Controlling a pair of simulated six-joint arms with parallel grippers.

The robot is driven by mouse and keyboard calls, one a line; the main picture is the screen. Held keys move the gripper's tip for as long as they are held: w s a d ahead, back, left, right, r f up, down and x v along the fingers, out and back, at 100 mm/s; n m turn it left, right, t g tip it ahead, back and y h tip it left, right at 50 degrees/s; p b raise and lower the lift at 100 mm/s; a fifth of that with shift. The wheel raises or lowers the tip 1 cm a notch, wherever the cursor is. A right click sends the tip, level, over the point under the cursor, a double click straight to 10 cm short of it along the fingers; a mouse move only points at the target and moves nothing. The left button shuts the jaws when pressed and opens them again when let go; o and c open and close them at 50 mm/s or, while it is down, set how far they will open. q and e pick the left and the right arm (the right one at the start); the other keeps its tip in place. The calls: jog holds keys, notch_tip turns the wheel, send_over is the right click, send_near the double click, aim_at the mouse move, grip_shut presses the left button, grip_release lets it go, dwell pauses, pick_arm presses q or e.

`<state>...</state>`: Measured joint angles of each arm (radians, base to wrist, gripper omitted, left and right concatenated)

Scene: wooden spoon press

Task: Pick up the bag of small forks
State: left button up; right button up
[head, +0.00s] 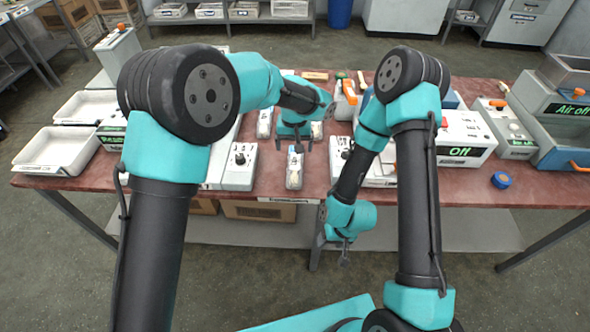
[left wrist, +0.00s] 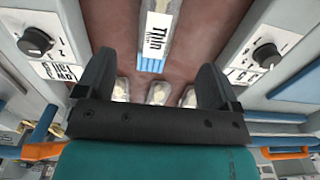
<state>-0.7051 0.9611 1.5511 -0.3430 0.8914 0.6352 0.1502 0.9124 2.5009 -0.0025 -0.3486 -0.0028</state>
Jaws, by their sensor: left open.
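My left gripper (head: 301,140) hangs over the middle of the table. In the left wrist view its two fingers (left wrist: 153,78) are wide apart with nothing held between them. Beyond the fingertips lies a narrow pale packet with a blue end and a label reading "Thin" (left wrist: 155,30); it seems to be the packet (head: 294,171) near the table's front edge. Several small clear bags with pale contents (left wrist: 158,93) show between the fingers, one partly hidden. I cannot read which bag holds small forks. My right gripper (head: 344,256) hangs low in front of the table, its jaws too small to judge.
Knob boxes stand on both sides of the packet, left (head: 239,168) and right (head: 340,154), leaving a narrow lane. White trays (head: 55,148) sit at the left. A machine reading "Off" (head: 462,138) and a blue round item (head: 501,180) are at the right.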

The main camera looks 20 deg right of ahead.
aim_at(295, 167)
pick_arm(q)
notch_tip(295, 167, down, 6)
jog(key=shift+r, duration=0.1)
dwell(0.4)
jog(key=shift+d+f, duration=0.1)
jog(key=shift+f, duration=2.55)
jog(key=c, duration=1)
jog(key=shift+r, duration=0.1)
